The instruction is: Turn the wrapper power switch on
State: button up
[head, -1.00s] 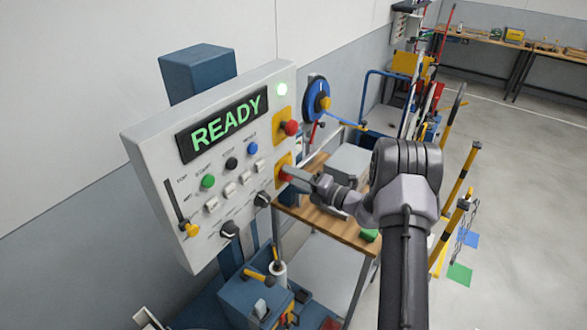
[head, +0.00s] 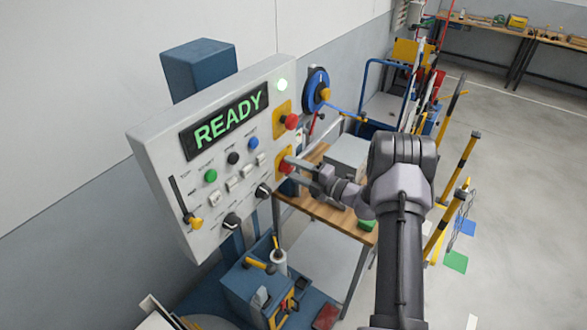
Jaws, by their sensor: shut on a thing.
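The wrapper's control panel (head: 215,165) is a pale grey tilted box at the left of the head view.
Above the held switch is a red button (head: 291,122) on a yellow plate. The panel also has several buttons, a yellow-handled slider (head: 192,221) and black knobs. A wooden-topped table (head: 330,206) stands below my arm. Open floor (head: 510,200) lies to the right.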

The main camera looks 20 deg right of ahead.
jog(key=o, duration=1.4)
jog(key=v, duration=1.7)
jog(key=shift+s+d, duration=0.15)
jog(key=shift+s, duration=0.05)
